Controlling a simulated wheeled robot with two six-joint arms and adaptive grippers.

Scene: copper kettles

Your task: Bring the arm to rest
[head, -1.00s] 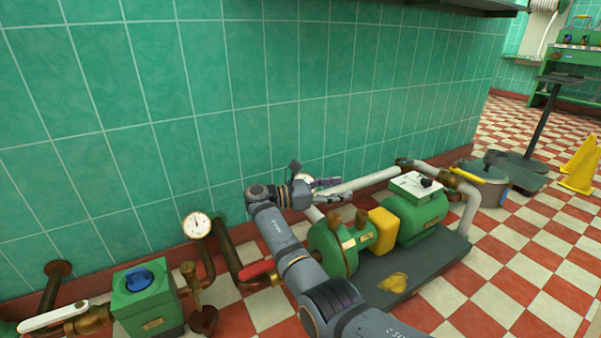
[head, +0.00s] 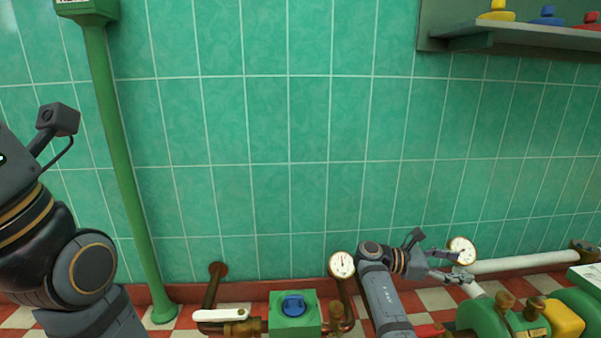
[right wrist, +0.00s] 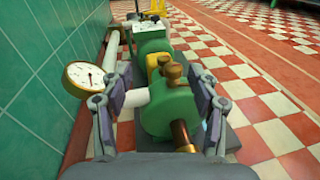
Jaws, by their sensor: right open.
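My right arm reaches in from the bottom of the head view, low in front of the tiled wall. Its gripper (head: 464,267) is open and points to the right, near the white pipe and the green pump (head: 482,316). In the right wrist view, the two fingers of the open gripper (right wrist: 160,76) stand apart, with the pump (right wrist: 170,108) seen between them. Nothing is held between the fingers. Part of my left arm (head: 60,255) shows at the left edge of the head view; its gripper fingers are outside the picture.
A gauge (head: 461,250) sits behind the right gripper, also in the wrist view (right wrist: 84,78). A green post (head: 122,170) stands near my left arm. Checkered floor (right wrist: 270,110) lies open rightward.

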